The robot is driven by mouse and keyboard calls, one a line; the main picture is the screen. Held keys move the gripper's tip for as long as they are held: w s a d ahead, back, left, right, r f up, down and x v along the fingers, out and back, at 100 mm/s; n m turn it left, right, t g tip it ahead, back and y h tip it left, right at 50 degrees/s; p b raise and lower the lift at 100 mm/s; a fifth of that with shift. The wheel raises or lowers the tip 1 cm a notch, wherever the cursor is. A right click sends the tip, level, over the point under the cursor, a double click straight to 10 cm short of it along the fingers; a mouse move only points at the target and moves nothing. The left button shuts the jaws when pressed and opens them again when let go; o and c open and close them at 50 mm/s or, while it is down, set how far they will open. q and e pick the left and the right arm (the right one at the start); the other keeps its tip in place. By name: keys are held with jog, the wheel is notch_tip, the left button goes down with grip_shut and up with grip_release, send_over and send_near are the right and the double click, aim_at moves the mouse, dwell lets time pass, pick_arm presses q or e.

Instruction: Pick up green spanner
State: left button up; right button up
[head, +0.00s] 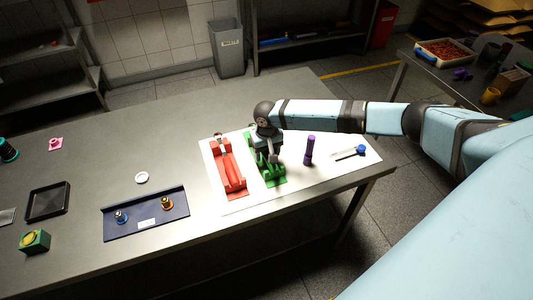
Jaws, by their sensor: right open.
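A green piece (275,179), which I take for the green spanner or its holder, lies on a white mat (315,178) on the grey table. My right arm comes in from the right, and my right gripper (272,158) points down directly over the green piece. The gripper is open. It hides the middle of the green piece, and I cannot tell whether the fingers touch it. A red piece (229,170) of similar shape lies just left of it on the mat. My left gripper is not in view.
On the mat to the right are a purple cylinder (309,150) and a blue-ended tool (360,150). A dark blue tray (145,222), a black tray (48,201) and a green box (35,241) stand left. The table's back middle is clear.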

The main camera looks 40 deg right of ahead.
grip_shut()
dwell(0.5)
notch_tip(320, 180, up, 20)
jog(key=b, duration=0.1)
dwell(0.4)
jog(key=c, duration=0.9)
grip_release()
grip_shut()
